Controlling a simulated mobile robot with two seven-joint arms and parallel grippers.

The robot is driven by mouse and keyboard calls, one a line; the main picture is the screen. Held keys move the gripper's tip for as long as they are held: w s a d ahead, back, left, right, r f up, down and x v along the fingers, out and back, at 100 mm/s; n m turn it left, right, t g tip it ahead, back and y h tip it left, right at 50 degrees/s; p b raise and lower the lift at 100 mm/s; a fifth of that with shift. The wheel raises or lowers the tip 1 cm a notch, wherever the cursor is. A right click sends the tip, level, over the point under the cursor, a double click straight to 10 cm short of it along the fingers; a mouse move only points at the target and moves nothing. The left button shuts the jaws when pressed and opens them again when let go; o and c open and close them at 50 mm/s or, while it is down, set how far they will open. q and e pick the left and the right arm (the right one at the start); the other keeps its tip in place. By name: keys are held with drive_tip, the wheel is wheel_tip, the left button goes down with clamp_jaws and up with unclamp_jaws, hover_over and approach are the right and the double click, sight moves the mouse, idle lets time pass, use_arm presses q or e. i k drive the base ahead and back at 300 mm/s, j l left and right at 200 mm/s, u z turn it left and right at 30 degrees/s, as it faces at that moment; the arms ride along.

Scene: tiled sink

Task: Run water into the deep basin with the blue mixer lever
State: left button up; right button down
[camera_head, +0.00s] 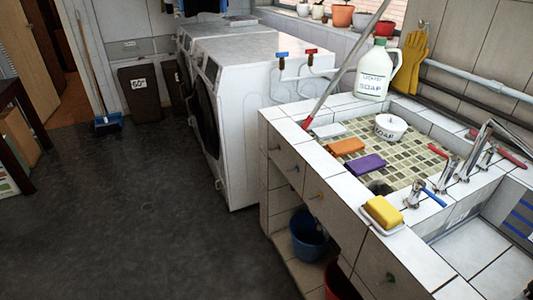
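The blue mixer lever (434,197) sticks out from a chrome tap (413,194) on the tiled ledge at the right, between two basins. A red lever (439,151) and chrome spouts (482,140) stand farther along the same ledge. The white-tiled basin (485,248) at the lower right looks like the deep one; it is cut off by the picture edge, and blue stripes show on its far wall. I see no water running. Neither of my grippers is in view.
The other basin (410,150) has a small-tiled floor, with a white soap bowl (390,127) and orange (346,147) and purple (364,164) blocks. A yellow sponge (383,211) lies on the front rim. A soap jug (374,72) stands behind. The floor (130,220) at left is clear.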

sight(419, 185)
drive_tip(key=i+z, duration=0.1)
drive_tip(key=z, duration=0.8)
drive_tip(key=i+z, duration=0.15)
drive_tip(key=z, duration=0.3)
drive_tip(key=j+z, duration=0.1)
drive_tip(key=z, duration=0.3)
drive_tip(key=i+j, duration=0.05)
